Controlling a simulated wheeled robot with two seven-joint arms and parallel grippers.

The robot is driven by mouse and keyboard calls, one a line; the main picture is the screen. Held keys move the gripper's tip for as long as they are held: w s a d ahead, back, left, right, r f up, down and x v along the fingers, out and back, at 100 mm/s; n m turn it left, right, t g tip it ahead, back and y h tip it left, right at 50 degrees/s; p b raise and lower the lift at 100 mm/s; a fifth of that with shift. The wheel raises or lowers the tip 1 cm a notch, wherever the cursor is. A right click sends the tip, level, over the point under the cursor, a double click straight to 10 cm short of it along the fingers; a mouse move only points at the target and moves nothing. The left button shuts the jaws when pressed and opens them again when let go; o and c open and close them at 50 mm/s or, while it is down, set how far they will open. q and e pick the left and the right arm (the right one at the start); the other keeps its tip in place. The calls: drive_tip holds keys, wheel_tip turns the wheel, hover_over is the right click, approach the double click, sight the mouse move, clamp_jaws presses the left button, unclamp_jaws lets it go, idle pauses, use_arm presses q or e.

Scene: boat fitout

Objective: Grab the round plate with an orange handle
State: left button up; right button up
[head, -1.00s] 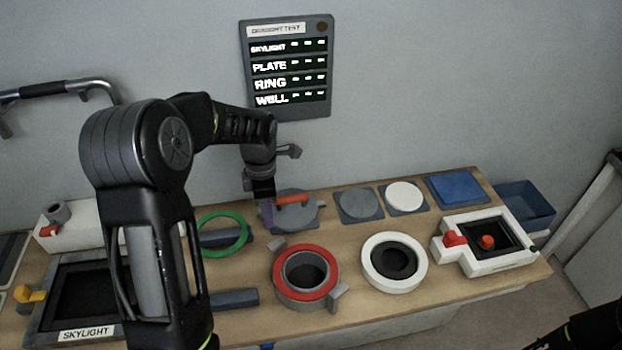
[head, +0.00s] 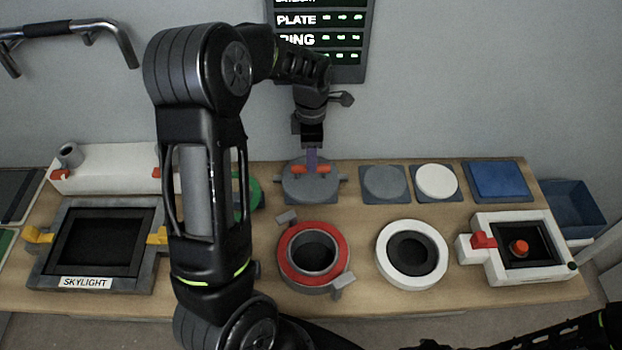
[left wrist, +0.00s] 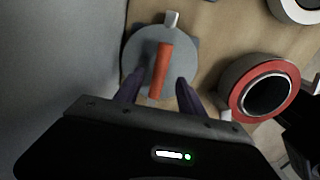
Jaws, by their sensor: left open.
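The round grey plate (head: 310,188) lies at the back of the table, with an orange bar handle (head: 298,169) across its top. In the left wrist view the plate (left wrist: 140,50) lies just beyond the fingers, and its orange handle (left wrist: 161,70) points in between them. My left gripper (head: 312,160) is over the plate and hides the middle of the handle in the head view. In the left wrist view its two purple fingers (left wrist: 157,92) are apart, with the near end of the handle between their tips. Whether they touch it I cannot tell. My right gripper cannot be made out.
A red-ringed round fitting (head: 288,272) and a white ring fitting (head: 384,262) stand in front. Grey and white discs (head: 437,181) lie right of the plate. A skylight frame (head: 50,262) is at left, a green ring (head: 255,196) partly behind my arm.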

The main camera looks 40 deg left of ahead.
use_arm(q)
wheel_tip(320, 180, down, 6)
drive_tip(key=b, duration=0.3)
drive_tip(key=shift+r+b, duration=0.25)
drive_tip(key=shift+b, duration=0.05)
drive_tip(key=shift+r, duration=0.1)
drive_tip(key=shift+c, duration=0.5)
clamp_jaws()
idle(1.1)
